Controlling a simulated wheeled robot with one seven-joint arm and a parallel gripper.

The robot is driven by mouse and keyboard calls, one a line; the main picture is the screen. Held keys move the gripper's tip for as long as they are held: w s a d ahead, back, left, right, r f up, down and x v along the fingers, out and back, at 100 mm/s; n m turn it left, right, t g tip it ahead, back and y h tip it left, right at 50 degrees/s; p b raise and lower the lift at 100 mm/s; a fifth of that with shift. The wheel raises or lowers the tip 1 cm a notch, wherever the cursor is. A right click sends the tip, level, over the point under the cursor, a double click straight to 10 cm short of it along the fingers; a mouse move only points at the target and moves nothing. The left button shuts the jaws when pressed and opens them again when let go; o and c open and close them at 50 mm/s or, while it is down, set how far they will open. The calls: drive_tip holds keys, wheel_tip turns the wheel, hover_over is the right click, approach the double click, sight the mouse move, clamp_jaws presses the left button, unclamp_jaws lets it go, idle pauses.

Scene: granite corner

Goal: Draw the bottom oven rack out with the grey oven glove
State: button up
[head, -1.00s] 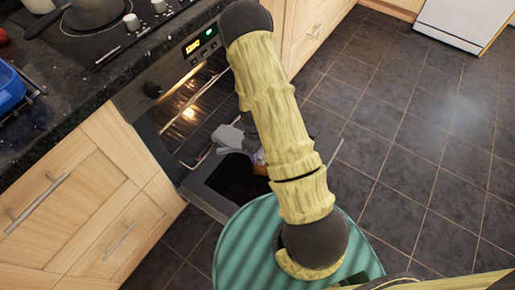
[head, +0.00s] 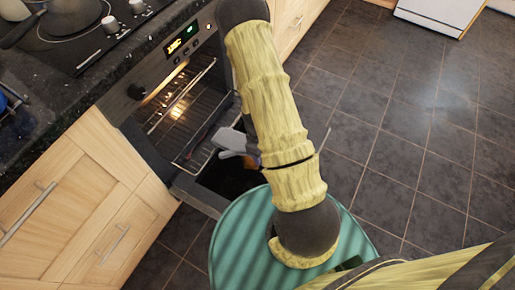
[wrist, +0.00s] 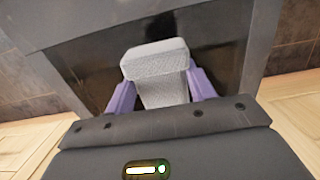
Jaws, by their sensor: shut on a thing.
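My gripper (wrist: 160,90) has purple fingers shut on the grey oven glove (wrist: 155,62), a light woven pad standing up between them. In the head view the glove (head: 228,141) is at the front of the open oven (head: 165,125), above the lowered door. My arm hides most of the gripper there. A wire rack (head: 185,115) shows inside the lit oven. The bottom oven rack is low in the dark opening, and I cannot make out its front edge clearly or tell whether the glove touches it.
The oven door (head: 190,192) is folded down, its dark inside facing up. Wooden cupboards (head: 85,190) stand left of the oven, under a dark worktop with a hob (head: 90,35). Tiled floor (head: 400,130) is clear to the right.

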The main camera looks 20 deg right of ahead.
drive_tip(key=shift+d, duration=0.1)
drive_tip(key=shift+s+d, duration=0.55)
drive_tip(key=shift+s, duration=0.25)
drive_tip(key=shift+s+d, duration=0.6)
drive_tip(key=shift+s, duration=0.25)
drive_tip(key=shift+s+d, duration=0.55)
drive_tip(key=shift+s, duration=0.35)
drive_tip(key=s+d, duration=0.2)
drive_tip(key=shift+s, duration=0.35)
drive_tip(key=r+p, duration=0.3)
drive_tip(key=shift+w+a+r+p, duration=0.15)
drive_tip(key=shift+w+r+p, duration=0.15)
drive_tip(key=shift+p, duration=0.1)
